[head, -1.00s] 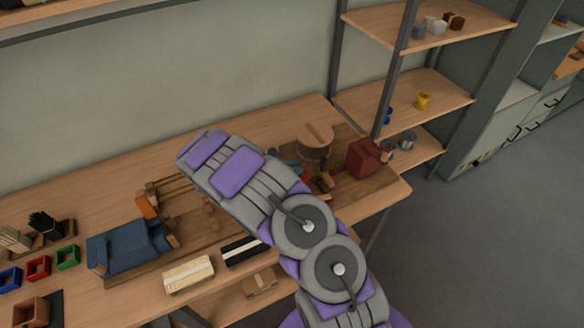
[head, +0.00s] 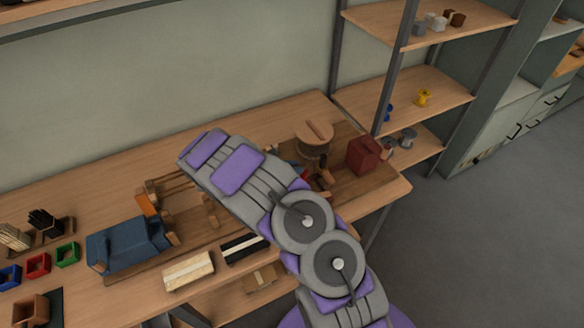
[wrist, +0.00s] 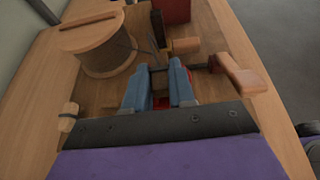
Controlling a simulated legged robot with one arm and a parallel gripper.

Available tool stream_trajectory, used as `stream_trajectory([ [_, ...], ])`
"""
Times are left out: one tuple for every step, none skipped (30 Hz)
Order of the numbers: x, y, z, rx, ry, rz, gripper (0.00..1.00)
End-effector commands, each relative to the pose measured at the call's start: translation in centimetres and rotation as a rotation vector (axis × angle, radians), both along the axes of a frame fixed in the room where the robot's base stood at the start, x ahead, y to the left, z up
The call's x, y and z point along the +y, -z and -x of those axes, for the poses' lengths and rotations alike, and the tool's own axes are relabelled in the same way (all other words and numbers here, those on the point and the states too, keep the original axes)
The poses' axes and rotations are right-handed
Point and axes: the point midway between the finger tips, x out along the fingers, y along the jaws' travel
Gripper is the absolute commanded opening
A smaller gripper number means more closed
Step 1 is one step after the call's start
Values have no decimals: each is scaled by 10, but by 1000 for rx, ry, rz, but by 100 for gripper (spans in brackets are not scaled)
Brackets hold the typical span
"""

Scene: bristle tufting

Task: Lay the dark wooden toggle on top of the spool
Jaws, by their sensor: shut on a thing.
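The spool (head: 314,150) stands upright on the wooden board at the back right of the bench. It also shows at the upper left in the wrist view (wrist: 105,62). A dark brown strip (wrist: 86,21) crosses its top; I cannot tell whether it is a groove or a separate piece. In the head view my arm hides most of the gripper.
A wooden handle (wrist: 241,73) sits right of the fingers by a dark rod. A red box (head: 364,154) stands beyond. A shelf rack (head: 420,97) stands behind the bench's right end.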

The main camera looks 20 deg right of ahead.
Motion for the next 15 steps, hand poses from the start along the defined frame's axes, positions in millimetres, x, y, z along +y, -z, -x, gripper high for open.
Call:
stream_trajectory([
  [0,0,0,0,0,0,0],
  [0,0,0,0,0,0,0],
  [0,0,0,0,0,0,0],
  [0,0,0,0,0,0,0],
  [0,0,0,0,0,0,0],
  [0,0,0,0,0,0,0],
  [0,0,0,0,0,0,0],
  [0,1,0,0,0,0,0],
  [0,1,0,0,0,0,0],
  [0,1,0,0,0,0,0],
  [0,2,0,0,0,0,0],
  [0,2,0,1,0,0,0],
  [0,3,0,1,0,0,0],
  [0,3,0,1,0,0,0],
  [0,4,0,1,0,0,0],
])
